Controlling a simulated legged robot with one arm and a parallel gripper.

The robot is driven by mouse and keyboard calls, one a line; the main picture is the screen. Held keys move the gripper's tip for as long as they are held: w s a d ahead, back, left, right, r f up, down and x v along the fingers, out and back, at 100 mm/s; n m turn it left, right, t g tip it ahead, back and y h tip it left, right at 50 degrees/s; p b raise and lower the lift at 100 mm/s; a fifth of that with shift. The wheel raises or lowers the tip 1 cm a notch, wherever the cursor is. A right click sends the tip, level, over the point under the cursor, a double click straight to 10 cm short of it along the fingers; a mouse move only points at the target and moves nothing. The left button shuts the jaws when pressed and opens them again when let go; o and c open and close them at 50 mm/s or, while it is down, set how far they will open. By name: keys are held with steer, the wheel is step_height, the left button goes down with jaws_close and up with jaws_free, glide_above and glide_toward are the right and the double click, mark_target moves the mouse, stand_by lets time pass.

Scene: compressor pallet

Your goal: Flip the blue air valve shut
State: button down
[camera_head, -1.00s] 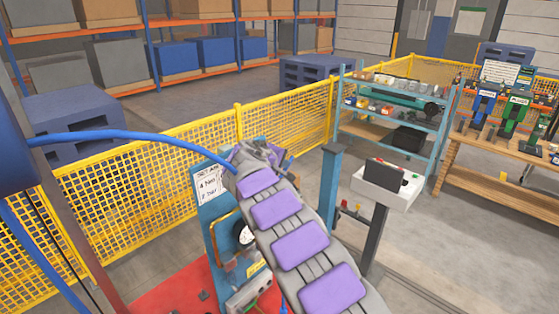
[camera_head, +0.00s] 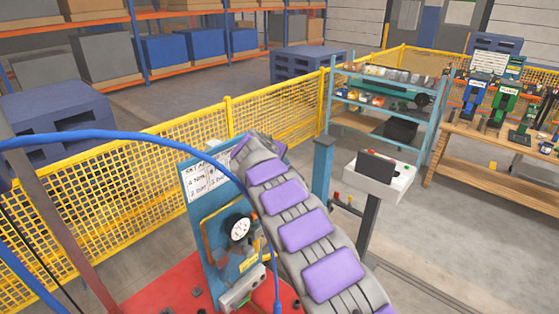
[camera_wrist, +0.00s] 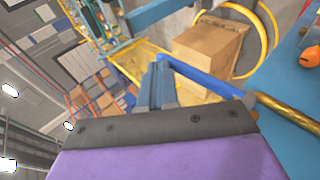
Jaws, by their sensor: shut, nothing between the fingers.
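In the wrist view a blue bar (camera_wrist: 208,80), which looks like the air valve's lever, runs from beside my fingers toward a brass pipe (camera_wrist: 286,112). My gripper (camera_wrist: 160,82) is shut and empty, with its fingers close to the left end of the bar. I cannot tell whether they touch it. The blue panel (camera_wrist: 296,80) fills the right side there. In the head view the panel (camera_head: 210,226) stands left of my arm, with a gauge (camera_head: 239,229) on it. My arm hides the valve and my fingertips in the head view.
A blue hose (camera_head: 110,136) arches across the left. A yellow mesh fence (camera_head: 130,185) runs behind the panel. A blue post (camera_head: 323,175) and a white control box (camera_head: 380,181) stand to the right. A blue shelf rack (camera_head: 385,100) is farther back. Open floor lies at the right.

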steer(key=shift+w+d+f, duration=0.1)
steer(key=shift+f, duration=0.2)
stand_by(0.4)
steer(key=shift+r, duration=0.1)
step_height(320, 180, up, 14)
steer(key=s+d, duration=0.1)
steer(key=d, duration=0.1)
steer(key=shift+s+f, duration=0.25)
stand_by(0.4)
